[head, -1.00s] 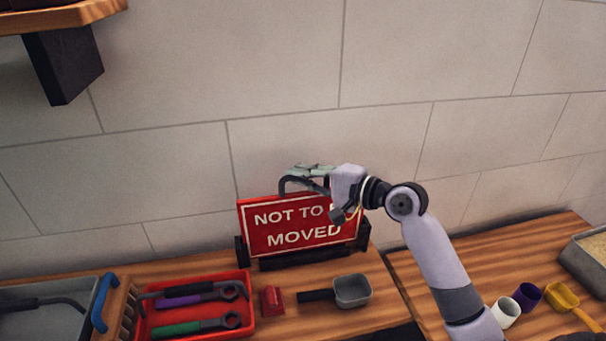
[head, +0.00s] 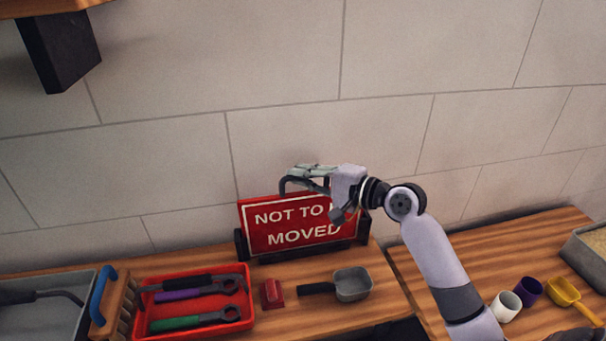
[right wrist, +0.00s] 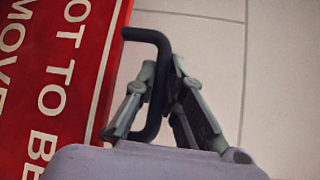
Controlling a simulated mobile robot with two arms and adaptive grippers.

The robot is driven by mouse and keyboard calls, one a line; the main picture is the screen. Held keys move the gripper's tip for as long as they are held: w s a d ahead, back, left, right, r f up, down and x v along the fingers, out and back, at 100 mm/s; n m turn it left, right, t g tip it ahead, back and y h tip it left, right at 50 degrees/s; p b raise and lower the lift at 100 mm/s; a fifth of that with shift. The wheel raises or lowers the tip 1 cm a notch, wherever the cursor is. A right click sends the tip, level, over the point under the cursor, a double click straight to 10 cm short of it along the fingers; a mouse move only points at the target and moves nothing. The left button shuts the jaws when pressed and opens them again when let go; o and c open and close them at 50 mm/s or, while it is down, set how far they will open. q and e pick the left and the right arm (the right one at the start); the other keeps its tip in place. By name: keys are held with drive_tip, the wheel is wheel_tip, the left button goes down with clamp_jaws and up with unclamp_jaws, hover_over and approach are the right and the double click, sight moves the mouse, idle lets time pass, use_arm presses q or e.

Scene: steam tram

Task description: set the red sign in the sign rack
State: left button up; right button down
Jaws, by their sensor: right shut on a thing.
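The red sign (head: 284,222) with white lettering stands nearly upright at the sign rack (head: 241,245), a dark holder at the back of the wooden bench against the wall. The sign's lower edge is at the rack's front bar, between its end posts. I cannot tell whether it rests on the bottom. My right gripper (head: 306,174) is at the sign's top, shut on its black bent handle. The right wrist view shows the fingers (right wrist: 163,65) around that handle, with the red sign (right wrist: 60,85) at left. My left gripper is out of view.
In front of the rack lie a small red block (head: 272,293) and a grey scoop (head: 352,285). A red tray (head: 240,322) of tools is at left. White (head: 505,306) and purple cups (head: 529,291) and a yellow scoop (head: 566,291) are at right.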

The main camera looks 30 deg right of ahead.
drive_tip(key=shift+f, duration=0.2)
drive_tip(key=c, duration=1.6)
unclamp_jaws()
drive_tip(key=shift+f, duration=0.15)
drive_tip(key=v, duration=1.2)
drive_tip(key=shift+s, duration=0.1)
